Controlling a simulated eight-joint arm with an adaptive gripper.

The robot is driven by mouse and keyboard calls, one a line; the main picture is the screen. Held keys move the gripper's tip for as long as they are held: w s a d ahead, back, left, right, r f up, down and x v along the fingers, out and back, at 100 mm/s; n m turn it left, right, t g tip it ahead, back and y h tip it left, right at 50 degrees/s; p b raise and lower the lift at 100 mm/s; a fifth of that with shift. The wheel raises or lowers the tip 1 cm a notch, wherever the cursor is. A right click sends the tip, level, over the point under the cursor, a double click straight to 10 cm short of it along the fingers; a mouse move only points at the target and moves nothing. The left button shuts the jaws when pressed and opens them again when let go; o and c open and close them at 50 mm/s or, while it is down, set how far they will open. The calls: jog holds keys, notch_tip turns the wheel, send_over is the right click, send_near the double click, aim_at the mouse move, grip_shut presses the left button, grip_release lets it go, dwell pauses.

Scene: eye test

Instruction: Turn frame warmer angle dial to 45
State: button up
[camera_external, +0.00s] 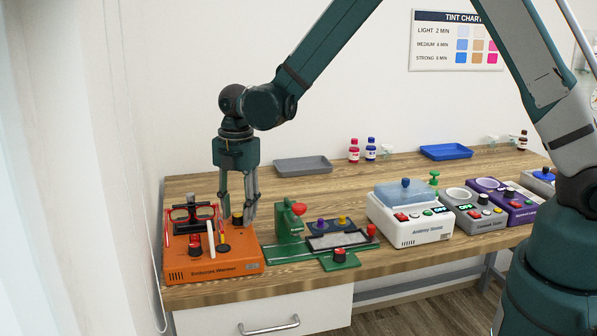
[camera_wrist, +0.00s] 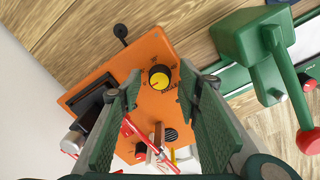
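The frame warmer (camera_external: 215,276) is an orange box at the left end of the wooden table. Its angle dial appears to be a round black knob with a yellow top (camera_wrist: 159,77), set on the orange face with small marks around it. In the external view this dial (camera_external: 237,218) shows partly between my fingers. My gripper (camera_external: 238,210) points down over the warmer's back right part. In the wrist view its two fingers are apart (camera_wrist: 160,88), one on each side of the dial, with nothing held. Whether they touch the dial, and its exact reading, I cannot tell.
Red-and-black glasses (camera_external: 190,213), a red-topped knob (camera_external: 194,243) and a pale upright stick (camera_external: 211,236) are on the warmer. A green press with a red-ended lever (camera_external: 290,222) stands close to the right. A grey tray (camera_external: 303,166) lies behind on bare table.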

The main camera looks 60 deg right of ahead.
jog(key=shift+f, duration=0.1)
jog(key=c, duration=0.9)
